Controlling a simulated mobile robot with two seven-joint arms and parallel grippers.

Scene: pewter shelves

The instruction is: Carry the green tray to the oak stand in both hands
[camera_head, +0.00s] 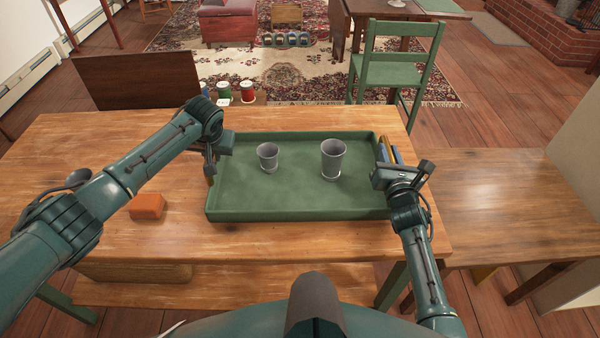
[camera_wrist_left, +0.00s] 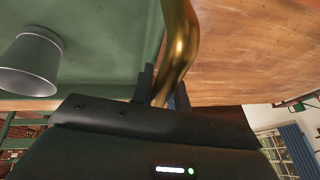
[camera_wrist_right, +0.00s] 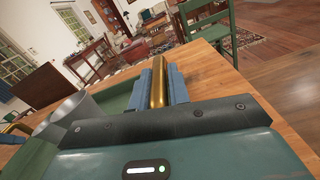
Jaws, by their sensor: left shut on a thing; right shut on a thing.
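The green tray (camera_head: 290,205) lies at the right part of the wooden table, looking level; whether its underside touches the tabletop I cannot tell. Two grey cups stand upright on it, a smaller cup (camera_head: 267,158) and a taller cup (camera_head: 333,160). My left gripper (camera_head: 210,170) is shut on the tray's left brass handle, which shows in the left wrist view (camera_wrist_left: 182,40). My right gripper (camera_head: 388,155) is shut on the right brass handle, seen in the right wrist view (camera_wrist_right: 158,85). A lower wooden surface at the right, apparently the oak stand (camera_head: 510,195), is bare.
An orange block (camera_head: 147,206) lies on the wooden table (camera_head: 90,150), left of the tray. A green chair (camera_head: 400,72) stands behind the tray's right end. A brown panel (camera_head: 140,80) and several coloured spools (camera_head: 224,90) are beyond the far edge. A pale panel (camera_head: 570,150) borders the stand.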

